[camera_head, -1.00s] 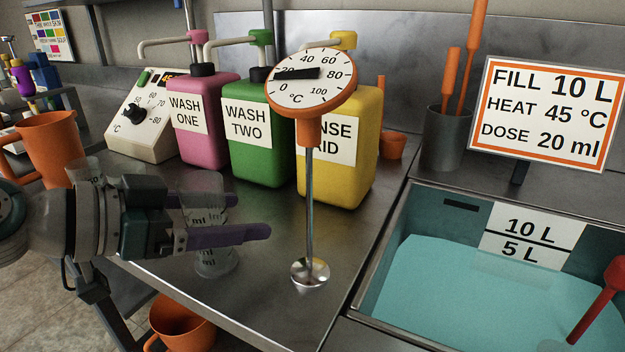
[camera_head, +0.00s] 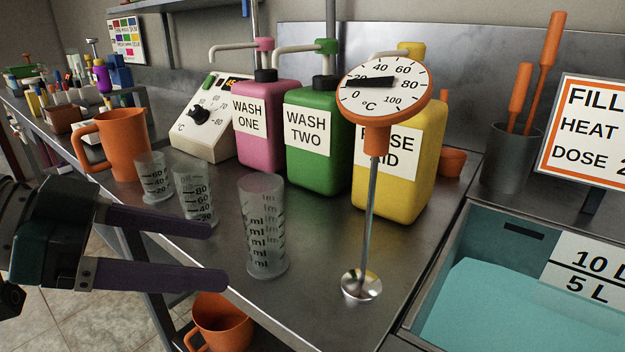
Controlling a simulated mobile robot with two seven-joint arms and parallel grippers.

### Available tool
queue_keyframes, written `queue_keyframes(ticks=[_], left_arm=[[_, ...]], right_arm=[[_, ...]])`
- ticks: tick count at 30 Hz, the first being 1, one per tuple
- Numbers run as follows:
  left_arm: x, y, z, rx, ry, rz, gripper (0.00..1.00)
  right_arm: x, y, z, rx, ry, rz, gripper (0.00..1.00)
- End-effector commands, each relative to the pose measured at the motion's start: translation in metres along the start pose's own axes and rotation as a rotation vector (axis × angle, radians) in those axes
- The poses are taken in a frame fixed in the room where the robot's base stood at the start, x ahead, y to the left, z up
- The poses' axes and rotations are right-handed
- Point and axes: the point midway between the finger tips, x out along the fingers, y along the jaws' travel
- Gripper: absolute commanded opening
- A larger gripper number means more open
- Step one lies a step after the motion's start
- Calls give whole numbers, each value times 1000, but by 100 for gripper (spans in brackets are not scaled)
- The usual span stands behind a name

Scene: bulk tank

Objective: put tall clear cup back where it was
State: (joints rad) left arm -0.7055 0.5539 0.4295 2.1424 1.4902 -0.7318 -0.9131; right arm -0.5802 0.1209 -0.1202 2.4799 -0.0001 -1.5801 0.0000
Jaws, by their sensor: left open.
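The tall clear cup (camera_head: 264,228) stands upright on the steel counter, with ml marks on its side. Two shorter clear cups stand in a row to its left, a middle one (camera_head: 196,196) and a small one (camera_head: 153,178). My left gripper (camera_head: 218,256) is open and empty, its two dark purple fingers spread and pointing right. The fingertips are left of the tall cup and apart from it in the picture. My right gripper is not in view.
A dial thermometer (camera_head: 384,92) on a stand is right of the tall cup. Pink (camera_head: 264,128), green (camera_head: 318,140) and yellow (camera_head: 398,170) wash bottles stand behind. An orange jug (camera_head: 122,146) is at the left. The sink (camera_head: 470,290) is at right.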

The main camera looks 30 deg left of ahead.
Motion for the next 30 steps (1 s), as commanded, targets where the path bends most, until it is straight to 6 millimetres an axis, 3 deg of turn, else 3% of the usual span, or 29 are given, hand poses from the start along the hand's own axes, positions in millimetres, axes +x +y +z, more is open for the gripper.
queue_keyframes(ticks=[4,6,9,18,30], left_arm=[[20,65,48,-33,-238,100,86],[24,89,70,-55,-377,96,86],[23,108,89,-99,-546,22,86],[2,110,97,-244,-753,-277,86],[-2,109,94,-255,-764,-303,86]], right_arm=[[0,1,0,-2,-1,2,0],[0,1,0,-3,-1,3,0],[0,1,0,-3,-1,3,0],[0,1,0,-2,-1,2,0],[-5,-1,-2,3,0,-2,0]])
